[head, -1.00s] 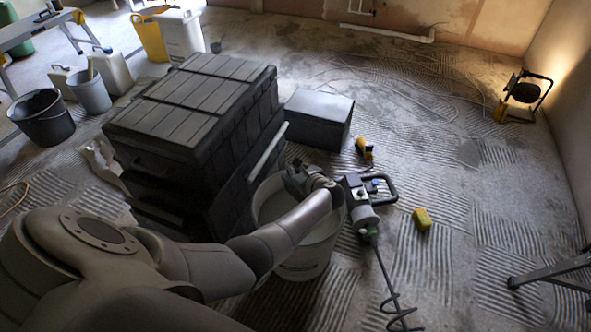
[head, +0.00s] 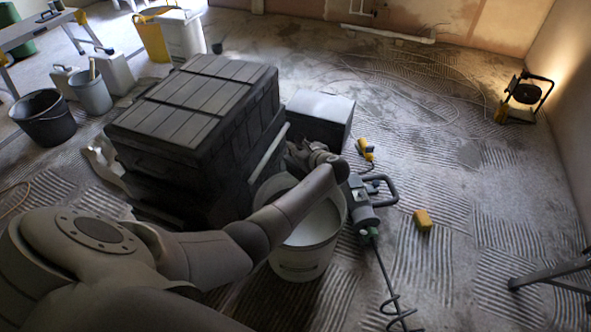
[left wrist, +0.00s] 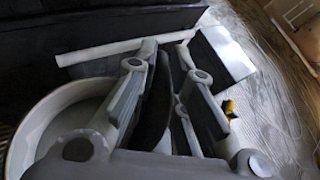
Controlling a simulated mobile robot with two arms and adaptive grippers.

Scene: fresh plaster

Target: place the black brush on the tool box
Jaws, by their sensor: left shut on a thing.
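The tool box (head: 195,100) is a large black stacked chest with a slatted flat lid, left of centre in the head view. My left gripper (head: 303,156) is just right of the chest, beyond the white bucket. In the left wrist view my left gripper (left wrist: 167,62) is shut on a dark, flat thing (left wrist: 157,108), which seems to be the black brush. Its shape is largely hidden between the fingers, and I cannot make it out in the head view. My right gripper is not in view.
A white bucket (head: 305,262) stands under my left arm. A smaller dark box (head: 325,108) stands behind my gripper. A mixer tool (head: 362,205) and yellow items (head: 423,219) lie to the right. The chest's lid looks clear.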

